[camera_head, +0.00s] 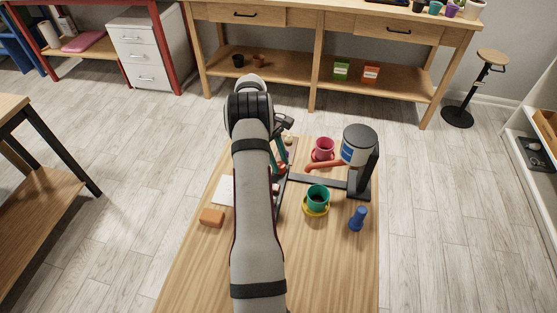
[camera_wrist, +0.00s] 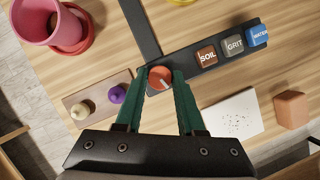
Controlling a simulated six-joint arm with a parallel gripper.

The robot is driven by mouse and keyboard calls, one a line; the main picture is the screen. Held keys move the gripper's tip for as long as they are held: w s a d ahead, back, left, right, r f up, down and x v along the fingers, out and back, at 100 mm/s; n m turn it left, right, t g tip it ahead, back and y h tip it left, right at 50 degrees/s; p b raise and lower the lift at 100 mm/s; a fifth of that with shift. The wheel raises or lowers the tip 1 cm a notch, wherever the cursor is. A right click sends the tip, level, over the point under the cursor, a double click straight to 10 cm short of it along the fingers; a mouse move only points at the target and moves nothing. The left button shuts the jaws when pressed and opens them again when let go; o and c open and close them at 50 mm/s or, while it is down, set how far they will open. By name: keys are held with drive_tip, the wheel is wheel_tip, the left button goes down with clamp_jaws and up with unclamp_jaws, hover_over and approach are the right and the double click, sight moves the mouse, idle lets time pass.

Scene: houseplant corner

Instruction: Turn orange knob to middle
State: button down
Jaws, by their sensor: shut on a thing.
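The orange knob (camera_wrist: 160,77) sits at the near end of a dark panel (camera_wrist: 185,65) in the wrist view. A short pale line on its top slants to the lower right. My gripper (camera_wrist: 162,84) is shut on the knob, with one green finger on each side. Beside the knob on the panel are a brown SOIL block (camera_wrist: 207,56), a grey GRIT block (camera_wrist: 234,46) and a blue WATER block (camera_wrist: 257,36). In the head view my arm hides most of this spot.
A dispenser (camera_head: 358,146) with a red spout stands at the right. Near it are a green pot (camera_head: 318,197), a pink pot (camera_head: 323,149) and a blue tool (camera_head: 358,218). An orange block (camera_head: 211,217) and a white card (camera_wrist: 232,116) lie left of my arm in the head view.

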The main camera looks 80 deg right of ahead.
drive_tip(key=shift+s+m+y, duration=0.1)
drive_tip(key=shift+m+y, duration=0.5)
drive_tip(key=shift+m, duration=0.9)
drive_tip(key=shift+t, duration=0.3)
drive_tip(key=c, duration=0.5)
unclamp_jaws()
drive_tip(key=v, duration=0.7)
drive_tip(key=shift+d+r, duration=0.1)
drive_tip(key=shift+r, duration=0.15)
